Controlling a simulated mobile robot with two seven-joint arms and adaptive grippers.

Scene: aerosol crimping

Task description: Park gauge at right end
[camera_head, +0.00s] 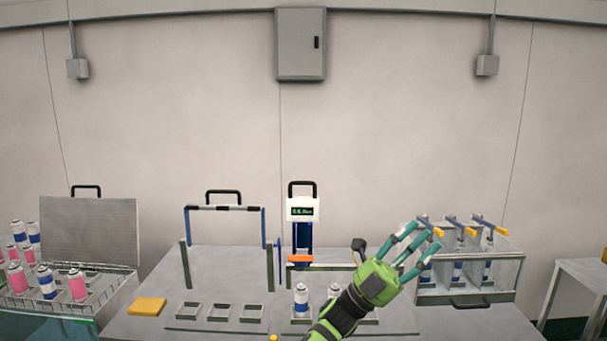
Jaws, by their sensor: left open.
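A white gauge-like unit with a dark green-lit display (302,210) stands on a blue post at the back middle of the table. An orange block (299,258) sits in front of its base, at the left part of a low rail. A black knob (359,245) stands at the rail's right part, just left of my left gripper. I cannot tell which of these parts is the sliding gauge. My left gripper (421,242) is green with teal fingers, open, and appears empty. Its arm hides part of the table and a can. My right gripper is not in view.
Two cans (301,299) stand in front of the rail, the right one partly hidden. Empty square holders (220,312) lie left of them. A can crate (60,304) and yellow pad (147,306) are left.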

